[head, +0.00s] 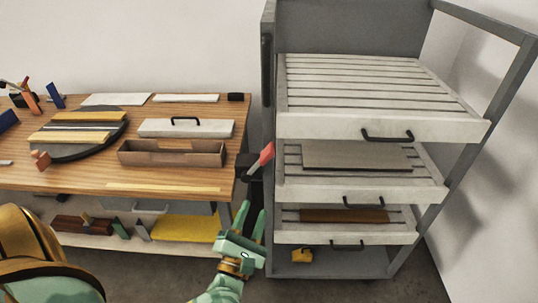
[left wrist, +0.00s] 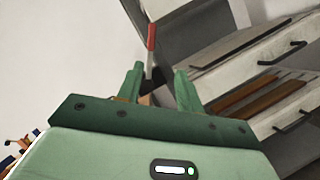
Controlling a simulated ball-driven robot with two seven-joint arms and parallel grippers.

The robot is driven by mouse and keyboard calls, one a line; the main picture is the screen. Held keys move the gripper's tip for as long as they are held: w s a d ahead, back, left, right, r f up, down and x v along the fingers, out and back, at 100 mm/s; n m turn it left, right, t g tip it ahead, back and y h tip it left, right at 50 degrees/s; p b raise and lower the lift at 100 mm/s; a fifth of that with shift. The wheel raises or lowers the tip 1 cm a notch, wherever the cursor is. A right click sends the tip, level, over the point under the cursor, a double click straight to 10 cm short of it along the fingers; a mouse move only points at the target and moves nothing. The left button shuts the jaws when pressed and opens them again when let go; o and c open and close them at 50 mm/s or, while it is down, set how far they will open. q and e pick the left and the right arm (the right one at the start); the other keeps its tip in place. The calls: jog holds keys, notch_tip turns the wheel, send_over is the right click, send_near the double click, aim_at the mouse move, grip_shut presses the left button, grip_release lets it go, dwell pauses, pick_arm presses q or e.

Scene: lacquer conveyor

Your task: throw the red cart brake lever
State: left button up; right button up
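The brake lever with a red handle (head: 266,153) juts up and to the right from a dark mount at the left front post of the grey cart (head: 268,90). In the left wrist view the red handle (left wrist: 151,37) stands nearly upright just beyond the fingertips, its dark lower part seen between them. My left gripper (head: 252,208) is open and empty, below and slightly left of the lever, apart from it in the head view. Its two green fingers (left wrist: 156,72) are spread in the left wrist view. My right gripper is not in view.
The cart holds several slatted trays with dark handles (head: 387,135). A wooden workbench (head: 75,180) stands on the left, with a long open brown box (head: 172,160) near its right edge. A narrow gap separates bench and cart. A yellow object (head: 302,255) sits on the cart's bottom.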

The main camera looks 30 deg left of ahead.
aim_at(266, 160)
pick_arm(q)
jog(key=shift+n+y, duration=0.4)
jog(key=shift+n, duration=0.5)
jog(key=x, duration=0.5)
jog(key=r+x, duration=0.1)
jog(key=x, duration=1.1)
jog(key=shift+s+a+r, duration=0.15)
jog(key=shift+s, duration=0.2)
grip_shut()
